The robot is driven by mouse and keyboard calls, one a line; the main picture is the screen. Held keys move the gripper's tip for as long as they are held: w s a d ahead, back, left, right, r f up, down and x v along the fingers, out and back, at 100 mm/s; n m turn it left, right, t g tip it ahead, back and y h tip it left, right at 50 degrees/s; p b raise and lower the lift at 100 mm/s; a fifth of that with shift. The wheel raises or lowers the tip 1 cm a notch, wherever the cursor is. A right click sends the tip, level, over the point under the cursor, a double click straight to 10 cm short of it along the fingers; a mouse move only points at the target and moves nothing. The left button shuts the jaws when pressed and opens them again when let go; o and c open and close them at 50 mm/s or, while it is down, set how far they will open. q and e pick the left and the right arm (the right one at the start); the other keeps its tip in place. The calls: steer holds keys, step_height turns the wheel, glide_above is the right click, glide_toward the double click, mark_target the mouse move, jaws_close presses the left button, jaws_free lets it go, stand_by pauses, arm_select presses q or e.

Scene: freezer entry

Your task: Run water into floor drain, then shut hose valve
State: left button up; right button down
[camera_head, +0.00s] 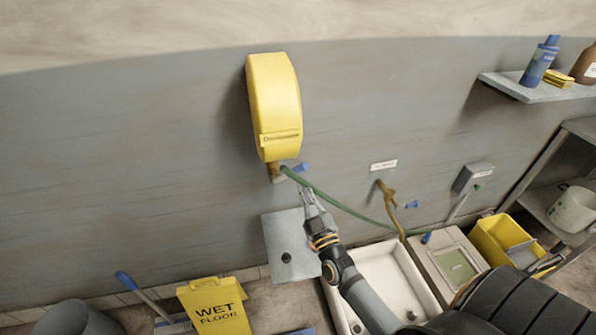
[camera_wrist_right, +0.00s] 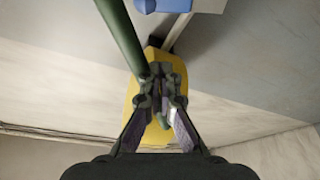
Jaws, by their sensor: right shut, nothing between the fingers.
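A green hose (camera_head: 350,209) runs from a brass fitting (camera_head: 276,172) with a blue lever (camera_head: 301,168) under the yellow wall housing (camera_head: 275,105). It slopes down right to a blue end piece (camera_head: 427,237) by a white basin (camera_head: 391,275). My right gripper (camera_head: 307,199) is shut and empty, just below the hose near the fitting. In the right wrist view, the closed fingers (camera_wrist_right: 159,91) show beside the hose (camera_wrist_right: 122,36); contact is unclear. I cannot tell which part is the floor drain. My left gripper is not in view.
A brass tap (camera_head: 387,194) with a blue lever (camera_head: 412,204) is on the wall. A yellow bucket (camera_head: 490,238) and a shelf (camera_head: 540,91) stand right. A wet floor sign (camera_head: 215,307), a broom (camera_head: 143,294) and a grey bin (camera_head: 70,319) are at lower left.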

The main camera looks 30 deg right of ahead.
step_height(320, 180, up, 3)
steer(key=p, duration=0.2)
glide_above(300, 172)
steer(key=a, duration=0.3)
steer(key=f, duration=0.1)
steer(key=s+d+f, duration=0.1)
steer(key=f+b, duration=0.1)
steer(key=shift+s+d+f, duration=0.2)
steer(key=shift+d+f, duration=0.05)
steer(key=shift+f, duration=0.05)
steer(key=f+m+h, duration=0.1)
steer(key=m, duration=0.1)
steer(key=d+f+m+h+b, duration=0.1)
steer(key=m, duration=0.2)
steer(key=shift+s+d+f+m, duration=0.1)
steer(key=shift+s+f+m, duration=0.05)
steer(key=shift+f+m, duration=0.2)
steer(key=shift+f+m+h, duration=0.25)
steer(key=shift+m+h, duration=0.25)
steer(key=shift+m, duration=0.15)
steer(key=shift+d, duration=0.1)
